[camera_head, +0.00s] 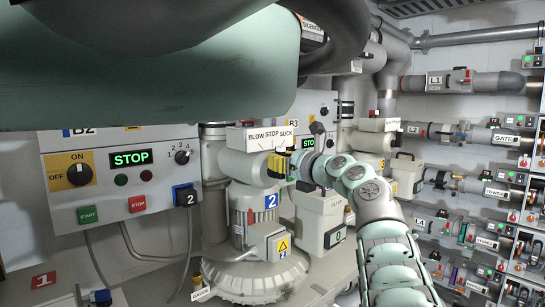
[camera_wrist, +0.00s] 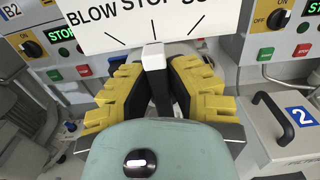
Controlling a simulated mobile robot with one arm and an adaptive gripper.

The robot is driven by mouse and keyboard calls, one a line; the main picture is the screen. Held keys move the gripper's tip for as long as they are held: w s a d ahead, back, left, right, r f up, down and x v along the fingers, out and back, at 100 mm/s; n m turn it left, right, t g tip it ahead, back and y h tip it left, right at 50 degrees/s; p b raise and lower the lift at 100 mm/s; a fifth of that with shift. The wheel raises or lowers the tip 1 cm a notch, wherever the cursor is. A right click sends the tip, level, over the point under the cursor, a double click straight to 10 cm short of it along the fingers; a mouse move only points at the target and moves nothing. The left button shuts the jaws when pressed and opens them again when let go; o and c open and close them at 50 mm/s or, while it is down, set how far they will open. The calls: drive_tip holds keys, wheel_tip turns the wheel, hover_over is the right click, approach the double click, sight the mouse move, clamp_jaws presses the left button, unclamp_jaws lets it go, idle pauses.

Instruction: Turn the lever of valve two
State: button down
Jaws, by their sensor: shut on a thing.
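The valve's lever (camera_wrist: 154,58) is a dark stem with a white tip, upright in the wrist view. Its tip stands below the middle of three black marks, under the word STOP on the white sign (camera_wrist: 140,20). My gripper (camera_wrist: 154,88) has yellow fingers with black pads, closed on the lever from both sides. In the head view my gripper (camera_head: 279,163) is at the valve, just below the BLOW STOP SUCK sign (camera_head: 263,137). The lever cannot be made out there. The blower (camera_head: 250,215) below carries a blue 2 label.
A control box (camera_head: 112,165) with a lit STOP display and knobs stands left of the valve. A grey container with a black handle (camera_head: 318,225) stands close to the right. Pipes with labelled gates line the right wall.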

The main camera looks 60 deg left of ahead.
drive_tip(key=shift+f, duration=0.1)
drive_tip(key=b, duration=0.1)
drive_tip(key=n+b, duration=0.1)
drive_tip(key=shift+s+f+n+b, duration=0.2)
drive_tip(key=shift+s+n+b, duration=0.05)
drive_tip(key=shift+n+b, duration=0.1)
drive_tip(key=n+b, duration=0.2)
drive_tip(key=s+n+b, duration=0.1)
drive_tip(key=n+b, duration=0.1)
drive_tip(key=b, duration=0.1)
drive_tip(key=shift+s+f+n, duration=0.2)
drive_tip(key=shift+n, duration=0.15)
drive_tip(key=shift+s+d+n+b, duration=0.1)
drive_tip(key=shift+s+n+b, duration=0.2)
drive_tip(key=shift+n+b, duration=1)
drive_tip(key=c, duration=0.9)
unclamp_jaws()
drive_tip(key=shift+c, duration=0.2)
